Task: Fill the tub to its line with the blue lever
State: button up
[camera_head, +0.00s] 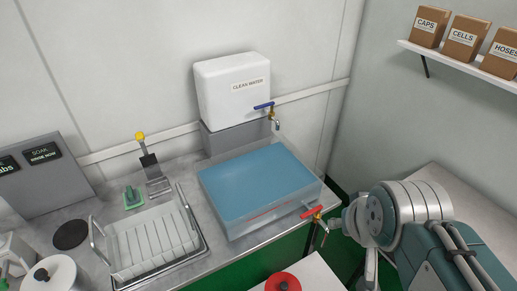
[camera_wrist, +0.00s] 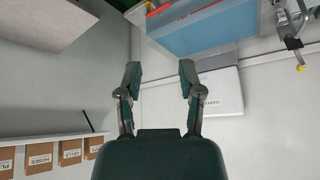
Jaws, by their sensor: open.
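The blue lever (camera_head: 264,106) sits on the brass tap of the white CLEAN WATER tank (camera_head: 228,88), lying sideways with its end to the left. The clear tub (camera_head: 318,192) stands below the spout and holds blue water (camera_head: 255,180). A red line (camera_head: 265,214) shows low near the tub's front; its exact height against the water is hard to judge. I see no clear stream from the spout. My gripper (camera_wrist: 160,75) is open and empty in the wrist view, with the tank (camera_wrist: 165,105) and tub beyond it. The blue lever is not discernible there.
A red-handled tap (camera_head: 312,211) is at the tub's front right corner. A dish rack (camera_head: 155,240) and yellow-knobbed lever (camera_head: 140,137) stand to the left. A shelf with labelled boxes (camera_head: 464,37) is on the right wall. A red-topped lid (camera_head: 283,282) is in front.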

jog(key=w+a+r+m+t, duration=0.1)
jog(key=w+m+t, duration=0.1)
jog(key=w, duration=0.6)
jog(key=w+a+r+m+t, duration=0.1)
jog(key=w+a+m, duration=0.1)
jog(key=w, duration=0.6)
jog(key=m+t+y, duration=0.2)
jog(key=m+t, duration=0.4)
jog(key=m, duration=0.2)
send_near(259, 106)
jog(key=s+d+r, duration=0.4)
jog(key=s, duration=0.3)
jog(key=w+a+f+m+t, duration=0.3)
jog(key=w+a+f+m, duration=0.1)
jog(key=w+f, duration=0.25)
jog(key=shift+w+a+f, duration=0.1)
jog(key=shift+w+a, duration=0.1)
jog(key=shift+w, duration=1.55)
jog(key=shift+w+a+f, duration=0.1)
jog(key=shift+w+a, duration=0.15)
jog(key=shift+w, duration=1.5)
jog(key=shift+w+a+f, duration=0.15)
jog(key=shift+w+a, duration=0.05)
jog(key=shift+w, duration=1.55)
grip_shut()
